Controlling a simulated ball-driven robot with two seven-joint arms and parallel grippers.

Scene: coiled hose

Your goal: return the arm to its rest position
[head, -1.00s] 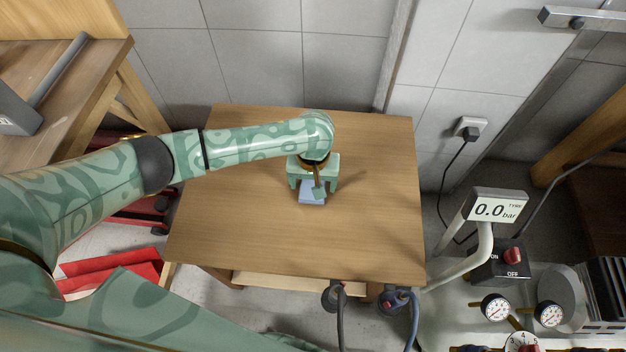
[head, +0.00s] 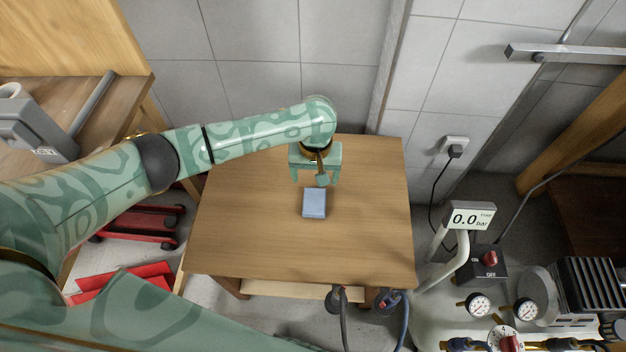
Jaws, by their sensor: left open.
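My left arm reaches in from the left across the wooden table (head: 240,235). My left gripper (head: 315,180) hangs over the middle of the table with its fingers pointing down. It is open and empty. A small blue-grey block (head: 314,204) lies flat on the table just in front of the gripper, apart from the fingers as far as I can tell. My right gripper is not in view.
A compressor with a 0.0 bar display (head: 468,216), gauges and a red switch (head: 491,257) stands right of the table. Hoses hang at the table's front edge. A workbench (head: 110,110) is at the left. A tiled wall (head: 260,60) stands behind. Most of the tabletop is clear.

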